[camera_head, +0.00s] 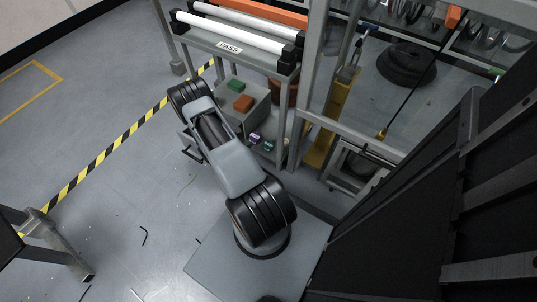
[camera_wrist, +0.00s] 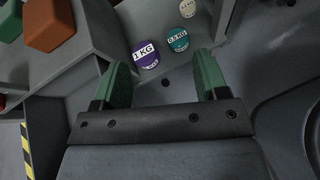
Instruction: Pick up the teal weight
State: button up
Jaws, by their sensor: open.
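The teal weight (camera_wrist: 177,40), a small round piece with a white label reading 0.5 KG, lies in the wrist view on a grey surface, ahead of my gripper (camera_wrist: 163,80). My gripper's two green fingers are apart with nothing between them. The weight is beyond the fingertips, a little right of the middle of the gap, and not touched. A purple 1 KG weight (camera_wrist: 145,53) sits close on its left. In the head view the small weights show beside my arm, too small to read; my gripper's fingers cannot be made out there.
A pale weight (camera_wrist: 187,8) lies beyond the teal one. An orange block (camera_wrist: 48,25) and a green block (camera_wrist: 10,20) are at the upper left of the wrist view. In the head view a grey rack with rollers and a PASS label (camera_head: 229,48) stands above the shelf.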

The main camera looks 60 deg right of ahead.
jog(key=n+t+b, duration=0.1)
jog(key=n+b, duration=0.1)
send_near(268, 144)
jog(key=b+x, duration=0.6)
jog(key=x, duration=0.2)
jog(key=shift+s+a+f, duration=0.15)
jog(key=shift+f, duration=0.05)
jog(key=shift+s+d+f, duration=0.15)
jog(key=shift+d, duration=0.5)
jog(key=shift+c, duration=0.5)
jog(key=c, duration=0.9)
